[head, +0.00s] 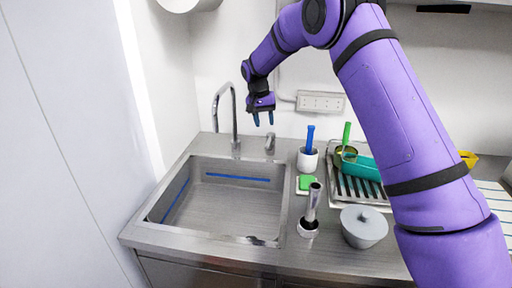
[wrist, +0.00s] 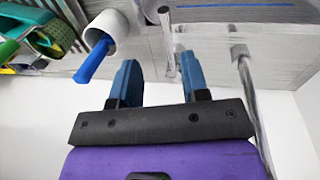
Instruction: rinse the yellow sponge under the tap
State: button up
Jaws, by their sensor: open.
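My gripper (head: 263,119) is open and empty, raised near the wall just right of the tap (head: 234,110). In the wrist view my gripper (wrist: 159,62) has two blue fingers apart with nothing between them; the tap (wrist: 246,85) stands to their right. The tap curves over the back of an empty steel sink (head: 222,212). No plainly yellow sponge is clear. A green sponge-like block (head: 306,182) lies on a pale dish right of the sink. A yellow item (head: 468,158) at far right is partly hidden by my arm, and I cannot tell what it is.
A white cup (head: 307,160) with a blue-handled brush stands behind the green block. A drying rack (head: 350,188) holds green items at right. A wall socket (head: 320,101) is behind.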

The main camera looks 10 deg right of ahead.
aim_at(267, 145)
jog(key=f, duration=0.3)
jog(key=d+f, duration=0.1)
jog(key=f, duration=0.7)
jog(key=shift+s+d+f, duration=0.15)
jog(key=shift+c, duration=0.2)
grip_shut()
